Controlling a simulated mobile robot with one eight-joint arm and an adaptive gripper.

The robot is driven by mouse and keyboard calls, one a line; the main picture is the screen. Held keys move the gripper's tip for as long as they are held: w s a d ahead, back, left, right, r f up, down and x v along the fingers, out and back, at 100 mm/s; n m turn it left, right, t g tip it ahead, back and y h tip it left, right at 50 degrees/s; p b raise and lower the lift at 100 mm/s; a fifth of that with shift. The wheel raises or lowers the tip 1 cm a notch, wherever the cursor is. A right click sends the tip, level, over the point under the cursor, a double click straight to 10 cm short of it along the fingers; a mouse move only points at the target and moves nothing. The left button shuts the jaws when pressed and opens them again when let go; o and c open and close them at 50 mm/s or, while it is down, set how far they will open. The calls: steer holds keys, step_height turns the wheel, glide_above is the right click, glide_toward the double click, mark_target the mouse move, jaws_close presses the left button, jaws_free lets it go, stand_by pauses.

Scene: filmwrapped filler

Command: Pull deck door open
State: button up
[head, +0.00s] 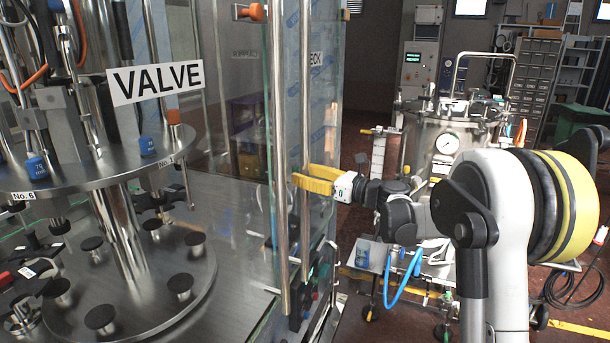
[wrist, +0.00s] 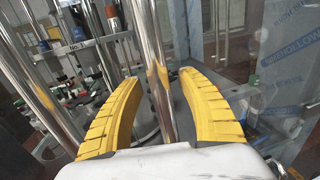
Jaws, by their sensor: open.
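The deck door is a clear glass panel (head: 322,110) with blue-printed film, partly marked "ECK", in the head view; its film-covered glass (wrist: 285,60) shows at the right of the wrist view. A vertical metal bar handle (head: 305,110) stands at its edge. My gripper (head: 300,178) has two yellow ribbed fingers, reaching left at the bar. In the wrist view the open fingers (wrist: 160,82) stand on either side of a vertical metal bar (wrist: 152,35), with gaps visible on both sides. I see no firm clamp on it.
A second vertical bar (head: 279,150) stands just left, and shows at the wrist view's left (wrist: 30,75). Behind the glass is a filling machine with a round steel deck (head: 120,172) and a VALVE sign (head: 155,83). A pressure vessel (head: 447,140) on a wheeled cart stands right, behind my arm.

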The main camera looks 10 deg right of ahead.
steer(key=shift+c, duration=0.4)
jaws_close()
